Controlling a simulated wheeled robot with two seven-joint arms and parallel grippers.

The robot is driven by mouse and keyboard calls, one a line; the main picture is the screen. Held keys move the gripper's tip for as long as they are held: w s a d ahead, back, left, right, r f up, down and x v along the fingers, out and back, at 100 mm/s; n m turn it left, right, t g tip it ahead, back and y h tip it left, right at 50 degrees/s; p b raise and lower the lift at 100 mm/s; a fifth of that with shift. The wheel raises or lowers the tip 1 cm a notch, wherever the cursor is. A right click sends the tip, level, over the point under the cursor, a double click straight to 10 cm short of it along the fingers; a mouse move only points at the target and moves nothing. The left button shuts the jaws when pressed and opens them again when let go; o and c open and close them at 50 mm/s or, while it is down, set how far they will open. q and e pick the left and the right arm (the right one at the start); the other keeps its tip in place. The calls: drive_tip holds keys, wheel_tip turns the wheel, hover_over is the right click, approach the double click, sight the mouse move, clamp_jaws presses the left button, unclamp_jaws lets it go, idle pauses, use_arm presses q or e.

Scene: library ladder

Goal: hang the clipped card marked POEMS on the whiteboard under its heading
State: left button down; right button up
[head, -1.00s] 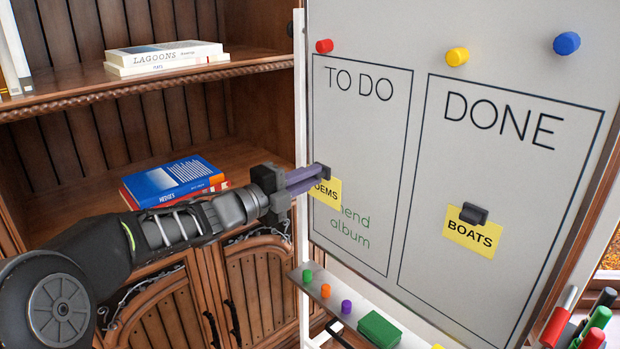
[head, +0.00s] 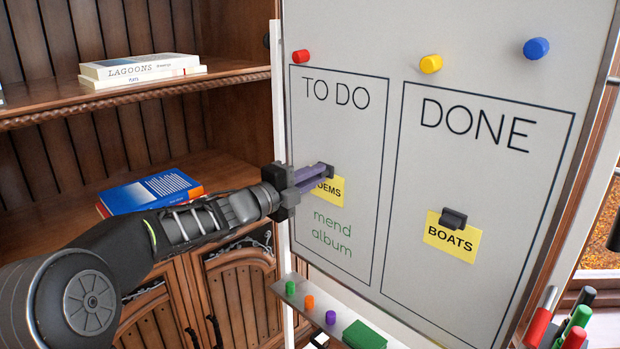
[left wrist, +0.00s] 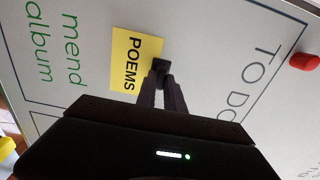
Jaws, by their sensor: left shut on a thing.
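The yellow POEMS card (head: 331,190) hangs from a dark clip in the TO DO box of the whiteboard (head: 362,190), above the green words "mend album". My left gripper (head: 318,174) is shut on the clip and hides part of the card in the head view. The left wrist view shows the whole card (left wrist: 137,62) with its clip (left wrist: 160,67) between my fingertips. The card is at or very near the board; I cannot tell if the clip touches it. The yellow BOATS card (head: 452,240) hangs by a dark clip in the DONE box. My right gripper is not in view.
Red (head: 301,56), yellow (head: 431,64) and blue (head: 537,48) magnets sit along the board's top. A tray (head: 318,306) below holds small coloured magnets and a green eraser (head: 364,335). Bookshelves with books (head: 150,190) stand behind my left arm; markers (head: 575,325) stand lower right.

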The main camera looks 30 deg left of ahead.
use_arm(q)
drive_tip(key=shift+w+d, duration=0.2)
drive_tip(key=shift+w, duration=0.3)
idle(0.6)
idle(0.3)
drive_tip(key=c, duration=1.4)
unclamp_jaws()
drive_tip(key=shift+o, duration=0.2)
drive_tip(key=v, duration=0.7)
drive_tip(key=shift+s, duration=0.4)
drive_tip(key=shift+a, duration=0.2)
